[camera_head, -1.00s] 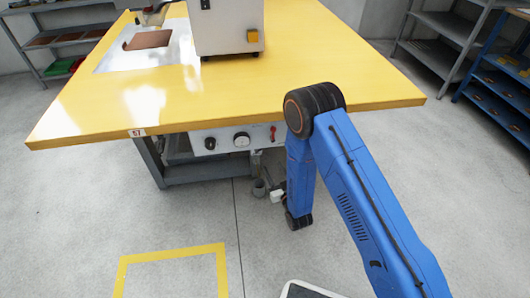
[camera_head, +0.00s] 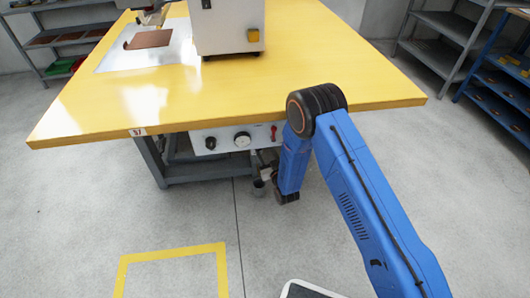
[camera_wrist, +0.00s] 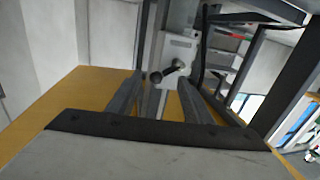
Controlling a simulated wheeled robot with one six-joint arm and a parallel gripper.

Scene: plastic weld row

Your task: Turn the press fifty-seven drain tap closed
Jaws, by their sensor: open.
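The drain tap (camera_wrist: 167,72) appears to be the small dark lever with a rounded end at the middle of the wrist view, in front of a pale fitting. My gripper (camera_wrist: 161,80) is open, its two grey fingers reaching towards the lever on either side. I cannot tell whether they touch it. In the head view my gripper is a small pale shape at the end of my blue arm, below the table's front edge, near the floor cup. The tap is not clear there.
A white machine (camera_head: 228,28) stands on top. Open floor lies in front.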

